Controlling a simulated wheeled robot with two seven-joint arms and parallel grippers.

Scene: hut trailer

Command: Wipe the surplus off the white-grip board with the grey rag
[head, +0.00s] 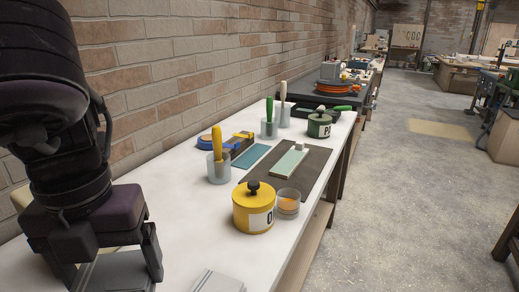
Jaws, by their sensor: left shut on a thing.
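My left gripper (110,262) is at the lower left, above the near end of the white bench. It is shut on a flat grey thing (112,274) that looks like the grey rag; the fingers and the frame edge hide part of it. A pale green board (288,163) lies on a dark mat (313,170) farther along the bench, well apart from my gripper. A small whitish block (299,146), apparently its white grip, is at its far end. Any surplus on it is too small to tell. My right gripper is not in view.
A yellow lidded pot (253,212) and a small clear cup (288,204) stand before the mat. A cup with a yellow-handled tool (218,165), a teal strip (251,156) and a green pot (319,126) surround it. A light grey ribbed thing (217,282) lies at the near edge.

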